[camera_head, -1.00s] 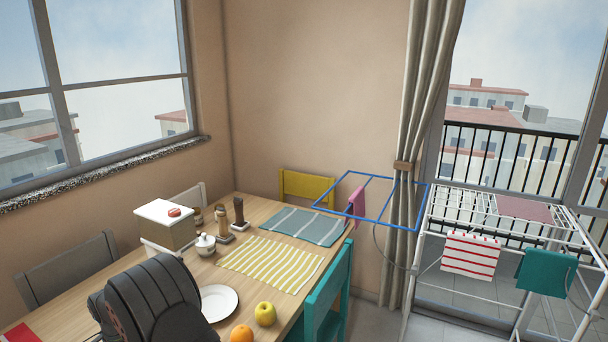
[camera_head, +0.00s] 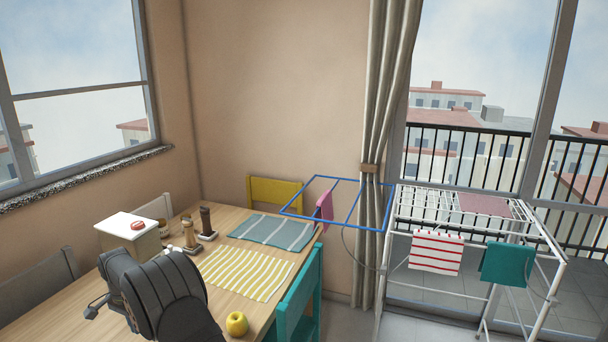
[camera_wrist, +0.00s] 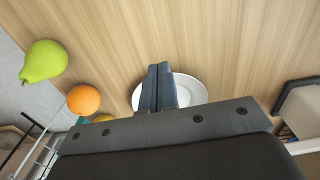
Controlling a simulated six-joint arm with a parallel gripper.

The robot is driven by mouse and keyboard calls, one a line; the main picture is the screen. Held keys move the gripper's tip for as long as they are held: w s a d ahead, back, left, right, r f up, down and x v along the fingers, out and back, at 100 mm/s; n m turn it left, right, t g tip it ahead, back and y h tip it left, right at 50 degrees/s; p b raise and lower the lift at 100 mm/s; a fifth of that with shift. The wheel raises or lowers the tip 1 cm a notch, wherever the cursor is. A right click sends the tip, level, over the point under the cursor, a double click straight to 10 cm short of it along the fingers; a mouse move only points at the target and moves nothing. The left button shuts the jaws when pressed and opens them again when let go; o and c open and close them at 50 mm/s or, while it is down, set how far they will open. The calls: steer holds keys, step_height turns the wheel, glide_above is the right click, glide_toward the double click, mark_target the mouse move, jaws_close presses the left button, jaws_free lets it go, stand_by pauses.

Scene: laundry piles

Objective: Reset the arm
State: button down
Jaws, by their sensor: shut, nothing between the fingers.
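My gripper (camera_wrist: 158,84) shows in the wrist view with its two dark fingers together and nothing between them. It is over the wooden table (camera_wrist: 215,45), with the fingertips in front of a white plate (camera_wrist: 186,91). In the head view my dark, rounded arm stands over the near part of the table (camera_head: 262,308). The fingers cannot be made out there, and the plate is hidden behind the arm.
In the wrist view a green pear (camera_wrist: 43,61) and an orange (camera_wrist: 83,99) lie left of the plate. In the head view a yellow apple (camera_head: 237,323) is right of my arm, a white-topped box (camera_head: 128,244) behind it. A drying rack (camera_head: 400,262) stands right.

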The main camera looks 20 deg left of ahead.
steer(key=s+d+r+y, duration=0.1)
steer(key=s+d+r, duration=0.1)
steer(key=r, duration=0.5)
steer(key=s+d+r+g+y, duration=0.1)
steer(key=s+d+r, duration=0.2)
steer(key=r, duration=0.4)
steer(key=shift+s+d+r, duration=0.25)
steer(key=shift+s+r, duration=0.1)
steer(key=shift+s, duration=0.15)
